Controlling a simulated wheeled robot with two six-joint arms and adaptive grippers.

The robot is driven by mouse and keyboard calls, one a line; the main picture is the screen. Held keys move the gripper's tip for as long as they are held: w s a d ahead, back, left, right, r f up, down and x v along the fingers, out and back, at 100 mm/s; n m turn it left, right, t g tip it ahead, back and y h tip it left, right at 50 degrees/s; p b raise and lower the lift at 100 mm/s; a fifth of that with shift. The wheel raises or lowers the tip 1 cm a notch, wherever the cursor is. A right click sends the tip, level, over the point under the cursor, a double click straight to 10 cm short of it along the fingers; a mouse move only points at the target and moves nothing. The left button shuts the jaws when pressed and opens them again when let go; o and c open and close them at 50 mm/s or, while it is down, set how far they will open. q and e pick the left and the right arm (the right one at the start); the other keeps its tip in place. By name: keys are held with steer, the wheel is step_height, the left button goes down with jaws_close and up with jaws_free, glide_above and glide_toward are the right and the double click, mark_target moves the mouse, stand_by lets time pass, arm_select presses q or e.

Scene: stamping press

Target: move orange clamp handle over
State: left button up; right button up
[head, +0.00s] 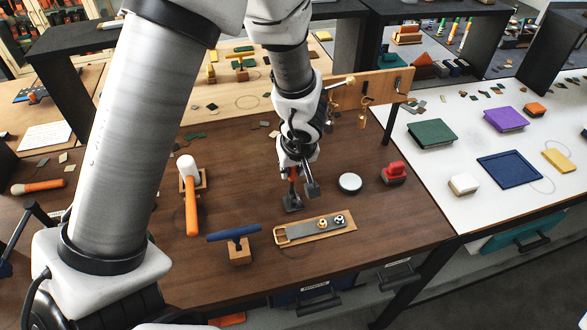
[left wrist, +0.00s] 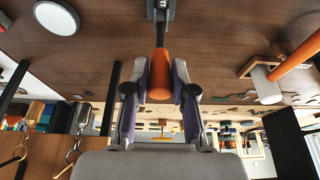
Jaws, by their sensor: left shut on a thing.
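The orange clamp handle (left wrist: 160,75) shows in the left wrist view between the two finger pads of my left gripper (left wrist: 161,82), which is shut on it. A grey metal bracket (left wrist: 160,14) joins its far end. In the head view my left gripper (head: 303,186) points down over the dark table, and the orange handle (head: 294,173) is partly hidden by the fingers. The dark grey clamp base (head: 292,203) sits on the table just below. My right gripper is not in view.
A white round disc (head: 350,183) and a red block (head: 394,174) stand right of the clamp. A strap board (head: 316,229) and a blue-handled tool (head: 234,234) lie nearer. A wooden rail with hooks (head: 363,84) is behind.

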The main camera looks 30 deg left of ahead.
arm_select(q)
steer(key=shift+w+a, duration=0.75)
steer(key=shift+a, duration=0.1)
steer(key=shift+p, duration=0.35)
steer(key=shift+w+a+f+p, duration=0.2)
steer(key=shift+w+a, duration=0.2)
steer(key=shift+a, duration=0.1)
steer(key=shift+w+a+f+p, duration=0.15)
steer(key=shift+w+a+f, duration=0.05)
steer(key=shift+w+a, duration=0.25)
